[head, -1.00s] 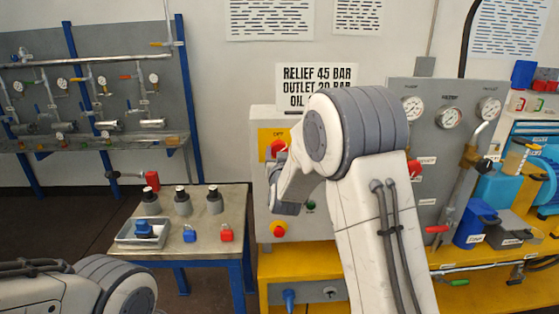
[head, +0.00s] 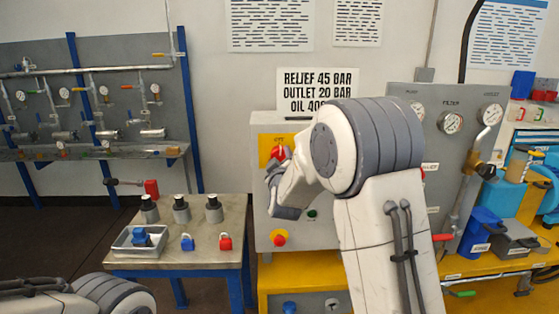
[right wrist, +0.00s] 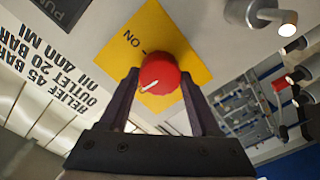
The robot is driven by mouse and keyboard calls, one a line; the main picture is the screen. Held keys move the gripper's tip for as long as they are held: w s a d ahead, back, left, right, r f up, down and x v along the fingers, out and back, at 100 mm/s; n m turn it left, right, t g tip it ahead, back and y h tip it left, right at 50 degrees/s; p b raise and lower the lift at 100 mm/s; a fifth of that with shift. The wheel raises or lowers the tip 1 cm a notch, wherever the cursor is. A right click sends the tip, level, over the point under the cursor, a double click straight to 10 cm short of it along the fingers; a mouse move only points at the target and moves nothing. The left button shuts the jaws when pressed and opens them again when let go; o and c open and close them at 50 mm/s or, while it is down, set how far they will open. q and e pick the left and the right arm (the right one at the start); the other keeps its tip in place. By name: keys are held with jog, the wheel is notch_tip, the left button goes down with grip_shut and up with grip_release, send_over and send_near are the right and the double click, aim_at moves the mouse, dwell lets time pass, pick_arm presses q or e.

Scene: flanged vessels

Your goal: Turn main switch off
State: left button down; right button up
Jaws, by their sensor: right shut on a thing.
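The main switch is a red round knob (head: 279,153) on a yellow plate (head: 266,142), high on the grey control box. In the right wrist view the knob (right wrist: 159,75) sits between the fingertips of my right gripper (right wrist: 157,82), which is shut on it. A white pointer line on the knob points to the lower left in that view. The word ON shows on the plate (right wrist: 178,40). In the head view my right gripper (head: 275,166) reaches the knob from the right, partly hidden by my wrist. My left gripper is out of view; only part of my left arm shows.
A small table (head: 200,258) to the left holds a tray, padlocks and several dark-topped cylinders. A gauge panel (head: 440,160) stands to the right.

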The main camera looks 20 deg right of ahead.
jog(key=shift+f+n, duration=0.1)
jog(key=shift+n, duration=0.6)
jog(key=o, duration=1.4)
jog(key=shift+s, duration=0.1)
jog(key=shift+s+a, duration=0.2)
jog(key=shift+s, duration=0.15)
jog(key=b+v, duration=0.2)
jog(key=v, duration=0.7)
jog(key=shift+s+b, duration=0.3)
jog(key=shift+b, duration=0.05)
